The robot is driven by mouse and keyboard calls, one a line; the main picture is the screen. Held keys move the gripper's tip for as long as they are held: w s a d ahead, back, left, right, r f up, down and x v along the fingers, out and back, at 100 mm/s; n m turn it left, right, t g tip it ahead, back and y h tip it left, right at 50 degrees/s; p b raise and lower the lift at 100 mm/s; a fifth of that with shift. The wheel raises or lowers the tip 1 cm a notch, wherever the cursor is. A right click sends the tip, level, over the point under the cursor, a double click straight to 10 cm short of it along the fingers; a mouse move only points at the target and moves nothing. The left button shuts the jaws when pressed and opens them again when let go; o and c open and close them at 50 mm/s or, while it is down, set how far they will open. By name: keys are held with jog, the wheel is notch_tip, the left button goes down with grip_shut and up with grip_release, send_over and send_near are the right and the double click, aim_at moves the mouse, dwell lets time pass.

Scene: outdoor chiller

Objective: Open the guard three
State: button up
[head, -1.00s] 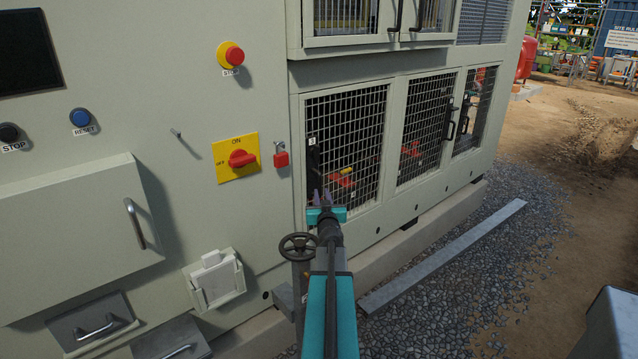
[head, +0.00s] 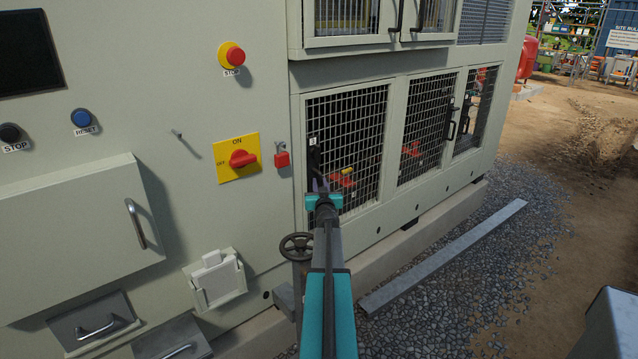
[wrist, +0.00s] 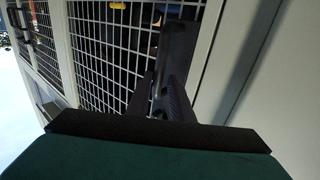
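Guard three is a wire-mesh panel (head: 350,130) in a pale frame, low on the chiller front, with a small "3" label at its upper left. It looks closed, flush with the cabinet. Its dark upright handle (head: 313,158) is at the left edge of the mesh; the handle also shows large in the wrist view (wrist: 187,48). My gripper (head: 319,186) is at the lower part of the handle. In the wrist view its dark fingers (wrist: 164,97) overlap the handle's lower end. I cannot tell whether they grip it or only stand beside it.
A handwheel (head: 297,245) stands below and left of my gripper. A red padlock (head: 282,159) and a red rotary switch (head: 242,158) are left of the guard. Another mesh guard (head: 425,130) is to the right. A metal strip (head: 445,258) lies on the gravel in front.

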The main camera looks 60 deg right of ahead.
jog(key=shift+x, duration=1.25)
grip_shut()
jog(key=shift+a, duration=0.15)
jog(key=shift+w, duration=0.1)
